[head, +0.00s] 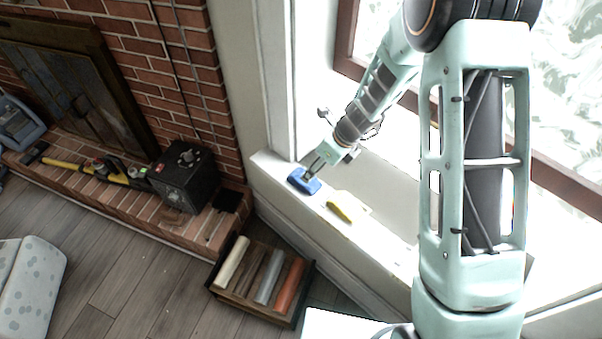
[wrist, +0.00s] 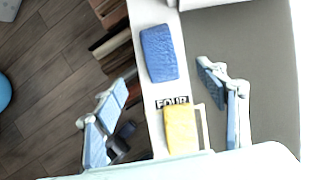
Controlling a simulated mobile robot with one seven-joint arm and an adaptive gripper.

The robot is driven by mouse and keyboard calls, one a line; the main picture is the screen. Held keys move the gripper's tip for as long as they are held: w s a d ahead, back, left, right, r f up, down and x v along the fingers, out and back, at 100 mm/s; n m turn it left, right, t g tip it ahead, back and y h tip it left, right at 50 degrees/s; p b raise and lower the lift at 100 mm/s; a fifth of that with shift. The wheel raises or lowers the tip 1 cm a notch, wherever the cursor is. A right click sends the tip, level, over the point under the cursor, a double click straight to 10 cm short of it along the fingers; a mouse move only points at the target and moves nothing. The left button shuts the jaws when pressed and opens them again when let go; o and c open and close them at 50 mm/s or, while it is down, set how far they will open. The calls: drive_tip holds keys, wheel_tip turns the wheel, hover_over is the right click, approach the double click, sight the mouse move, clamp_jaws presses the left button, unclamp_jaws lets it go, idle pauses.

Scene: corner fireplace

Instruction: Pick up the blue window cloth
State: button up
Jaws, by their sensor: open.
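The blue window cloth (head: 302,182) lies flat near the left end of the white window ledge (head: 385,240). In the wrist view the cloth (wrist: 158,54) is a blue rectangle, fully visible, lying beyond and between the spread fingers. My gripper (head: 314,170) is open and empty. It reaches down close to the cloth, and its tips overlap the cloth's right part in the head view. In the wrist view my gripper (wrist: 166,76) has one finger on each side of the ledge strip. I cannot tell whether it touches the cloth.
A yellow cloth-like item (head: 341,207) lies on the ledge to the right of the blue cloth; it also shows in the wrist view (wrist: 180,129), beside lettering. A box of coloured rolls (head: 258,281) stands on the floor below. A black box (head: 184,175) sits on the brick hearth.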

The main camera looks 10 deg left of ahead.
hover_over(312, 183)
wheel_tip(312, 183, down, 4)
drive_tip(key=shift+w+f+b, duration=0.1)
drive_tip(key=shift+f+b, duration=0.1)
drive_tip(key=shift+b, duration=0.15)
drive_tip(key=shift+x, duration=3.05)
drive_tip(key=shift+w+a+r, duration=0.1)
drive_tip(key=shift+w, duration=0.05)
drive_tip(key=c, duration=1.1)
drive_tip(key=shift+r, duration=0.1)
drive_tip(key=shift+c, duration=0.3)
